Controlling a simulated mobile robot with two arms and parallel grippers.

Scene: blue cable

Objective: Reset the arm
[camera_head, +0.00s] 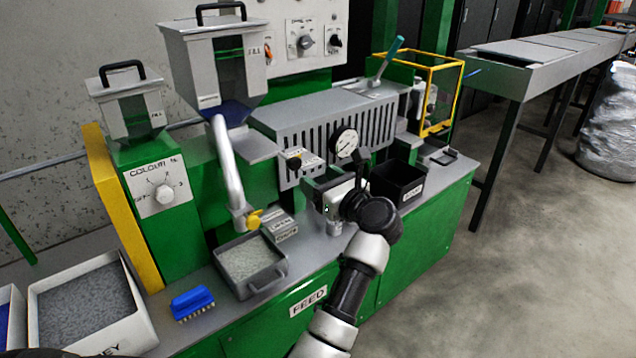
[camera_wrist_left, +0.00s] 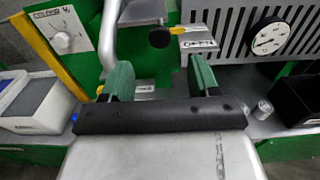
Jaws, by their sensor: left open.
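My left arm (camera_head: 348,290) reaches up from the bottom middle of the head view, over the front of the green machine. Its left gripper (camera_head: 335,195) is in front of the slotted grey housing, below the round gauge, and the wrist partly covers it. In the left wrist view the gripper (camera_wrist_left: 161,78) has its two green-padded fingers well apart, with nothing between them. The fingers point toward the machine front. My right gripper is not in view.
A tray of pellets (camera_head: 252,262), a blue brush (camera_head: 192,303) and a black bin (camera_head: 398,183) are on the machine's ledge. A grey container (camera_head: 88,308) stands at left. A conveyor (camera_head: 540,62) with a thin blue piece (camera_head: 473,72) is at right. Floor at lower right is clear.

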